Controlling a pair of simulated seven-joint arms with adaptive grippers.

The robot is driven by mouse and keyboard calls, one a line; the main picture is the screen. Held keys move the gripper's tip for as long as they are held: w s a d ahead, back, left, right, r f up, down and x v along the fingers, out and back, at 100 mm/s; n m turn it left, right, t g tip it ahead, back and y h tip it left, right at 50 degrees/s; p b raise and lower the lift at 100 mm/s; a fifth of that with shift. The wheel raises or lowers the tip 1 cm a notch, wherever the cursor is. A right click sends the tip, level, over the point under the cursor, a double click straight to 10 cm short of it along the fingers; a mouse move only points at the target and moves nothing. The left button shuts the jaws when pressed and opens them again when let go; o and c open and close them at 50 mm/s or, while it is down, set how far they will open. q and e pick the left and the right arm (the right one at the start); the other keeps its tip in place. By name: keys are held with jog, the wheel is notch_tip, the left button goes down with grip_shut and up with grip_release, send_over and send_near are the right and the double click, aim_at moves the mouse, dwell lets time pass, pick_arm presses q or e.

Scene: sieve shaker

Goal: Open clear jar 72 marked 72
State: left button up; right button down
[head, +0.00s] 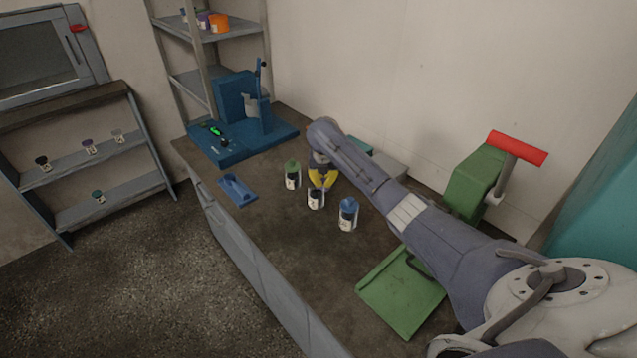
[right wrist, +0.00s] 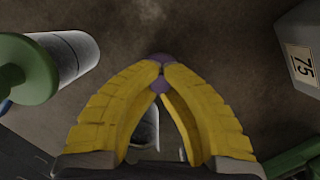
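Three small jars with labels stand in a row on the bench. The middle one is a pale-topped clear jar (head: 315,200), between a green-lidded jar (head: 292,176) and a blue-lidded jar (head: 348,215). Their numbers are too small to read. My right gripper (head: 323,185), with yellow fingers, is low just behind the middle jar. In the right wrist view its fingertips (right wrist: 160,75) come together, with small purple bits at the tips. I cannot tell whether those belong to the fingers. A pale jar (right wrist: 146,128) shows between the fingers. My left gripper is out of view.
A blue tray (head: 238,190) lies left of the jars, and a blue device (head: 245,135) stands behind it. A grey block marked 75 (right wrist: 300,65) is near the gripper. A green plate (head: 400,295) and a red-handled green press (head: 475,180) are at the right.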

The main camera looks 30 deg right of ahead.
jog(key=shift+f, duration=0.3)
jog(key=shift+f, duration=0.1)
jog(key=c, duration=2.1)
grip_release()
jog(key=shift+f, duration=0.1)
jog(key=o, duration=0.5)
